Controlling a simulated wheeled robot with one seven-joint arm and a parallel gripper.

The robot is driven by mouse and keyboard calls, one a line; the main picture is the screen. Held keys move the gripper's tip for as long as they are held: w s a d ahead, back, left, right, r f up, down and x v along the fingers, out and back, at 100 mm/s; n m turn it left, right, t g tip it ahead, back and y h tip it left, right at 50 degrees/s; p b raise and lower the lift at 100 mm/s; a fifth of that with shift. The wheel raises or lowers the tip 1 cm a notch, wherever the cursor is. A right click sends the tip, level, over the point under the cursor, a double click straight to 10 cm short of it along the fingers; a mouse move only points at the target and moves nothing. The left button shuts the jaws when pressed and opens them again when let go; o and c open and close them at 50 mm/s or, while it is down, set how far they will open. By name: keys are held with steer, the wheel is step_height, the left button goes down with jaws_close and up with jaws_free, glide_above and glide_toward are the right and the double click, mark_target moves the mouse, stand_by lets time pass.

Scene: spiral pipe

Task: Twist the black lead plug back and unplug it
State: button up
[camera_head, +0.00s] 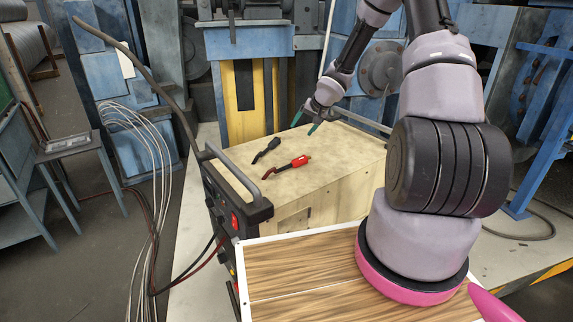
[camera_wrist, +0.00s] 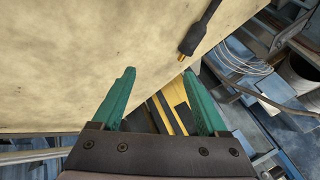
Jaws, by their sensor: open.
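The black lead plug (camera_head: 267,149) lies on the flat top of a beige box-like unit in the head view. In the wrist view the black plug (camera_wrist: 202,30) shows a bare brass tip, and no socket is seen around it. A red plug (camera_head: 289,166) lies beside it on the same top, nearer the camera. My gripper (camera_head: 305,122) is beyond and to the right of the black plug, apart from it. Its green fingers are spread with nothing between them; in the wrist view my gripper (camera_wrist: 159,72) has the plug ahead of its right finger.
The beige top (camera_head: 330,165) has much free room. A black machine with a grey handle (camera_head: 235,178) stands at its left front edge, with cables at its front. A wood-topped surface (camera_head: 300,270) is in the foreground. Blue machinery (camera_head: 250,40) stands behind.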

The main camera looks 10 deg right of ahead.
steer(key=s+n+g+y, duration=0.2)
steer(key=s+n, duration=0.4)
steer(key=s, duration=0.9)
steer(key=shift+y, duration=0.4)
